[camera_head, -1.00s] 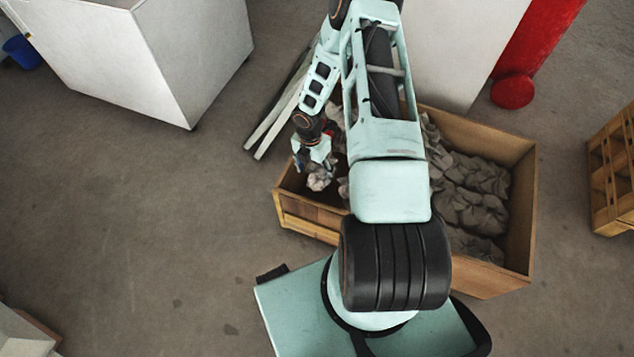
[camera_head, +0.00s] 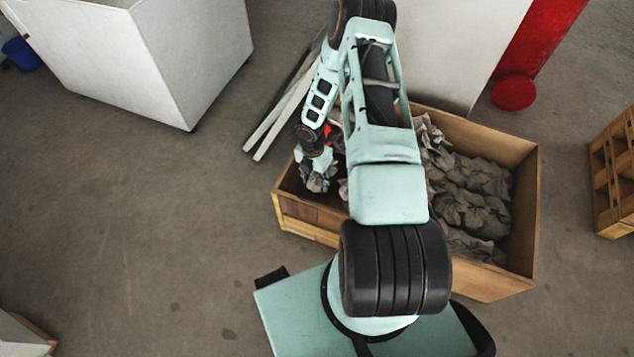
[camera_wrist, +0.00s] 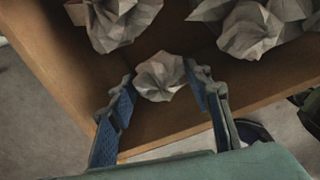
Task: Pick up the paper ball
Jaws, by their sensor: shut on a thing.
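A crumpled grey paper ball (camera_wrist: 160,77) sits between the two blue-padded fingers of my gripper (camera_wrist: 160,85) in the wrist view. The fingers are shut on it, one on each side. In the head view my gripper (camera_head: 318,176) is over the left end of the wooden crate (camera_head: 300,214), and the paper ball (camera_head: 318,185) shows small at its tip. I cannot tell whether the ball is clear of the crate floor. My arm hides the middle of the crate.
More crumpled paper (camera_head: 470,190) fills the crate's right part. Other paper balls (camera_wrist: 122,22) lie near the gripper in the wrist view. The crate walls stand close around. A white cabinet (camera_head: 150,60) and a second wooden crate (camera_head: 612,175) stand apart on open floor.

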